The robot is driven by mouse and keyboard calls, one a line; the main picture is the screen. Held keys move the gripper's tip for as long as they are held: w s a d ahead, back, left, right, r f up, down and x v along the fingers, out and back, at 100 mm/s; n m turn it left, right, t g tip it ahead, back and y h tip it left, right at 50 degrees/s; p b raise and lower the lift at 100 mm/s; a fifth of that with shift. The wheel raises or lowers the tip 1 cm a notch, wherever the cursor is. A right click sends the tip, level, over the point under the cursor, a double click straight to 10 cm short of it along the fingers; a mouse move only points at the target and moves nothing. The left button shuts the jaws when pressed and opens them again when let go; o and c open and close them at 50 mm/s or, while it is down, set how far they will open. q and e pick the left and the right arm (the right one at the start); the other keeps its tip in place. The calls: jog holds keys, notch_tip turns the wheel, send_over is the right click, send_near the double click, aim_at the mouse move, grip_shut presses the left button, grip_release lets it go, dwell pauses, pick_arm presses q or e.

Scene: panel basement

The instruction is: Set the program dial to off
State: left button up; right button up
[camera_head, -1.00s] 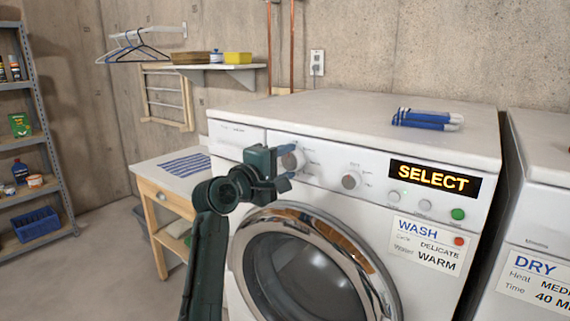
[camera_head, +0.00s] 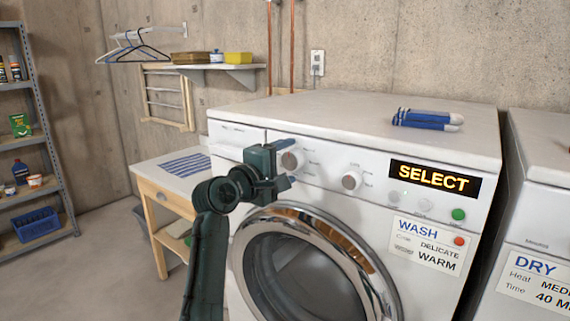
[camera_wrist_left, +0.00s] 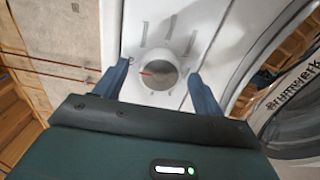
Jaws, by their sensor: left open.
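The program dial (camera_head: 290,161) is a round pale knob at the left of the white washer's front panel. In the left wrist view the dial (camera_wrist_left: 158,74) shows a grey face with a red pointer mark toward picture left, and light tick marks around it. My left gripper (camera_head: 283,164) is at the dial, its blue fingers above and below it. In the wrist view its open fingers (camera_wrist_left: 157,86) stand either side of the dial with gaps; I cannot tell whether they overlap its depth. The display (camera_head: 433,179) reads SELECT. My right gripper is not in view.
A second dial (camera_head: 351,181) and small buttons sit right of the program dial. The round door (camera_head: 312,262) is below, close to my left arm. Blue-and-white rolled items (camera_head: 427,119) lie on the washer top. A wooden table (camera_head: 165,181) stands at left.

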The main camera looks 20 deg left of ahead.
pick_arm(q)
jog(key=b+v, duration=0.2)
jog(key=v, duration=1.1)
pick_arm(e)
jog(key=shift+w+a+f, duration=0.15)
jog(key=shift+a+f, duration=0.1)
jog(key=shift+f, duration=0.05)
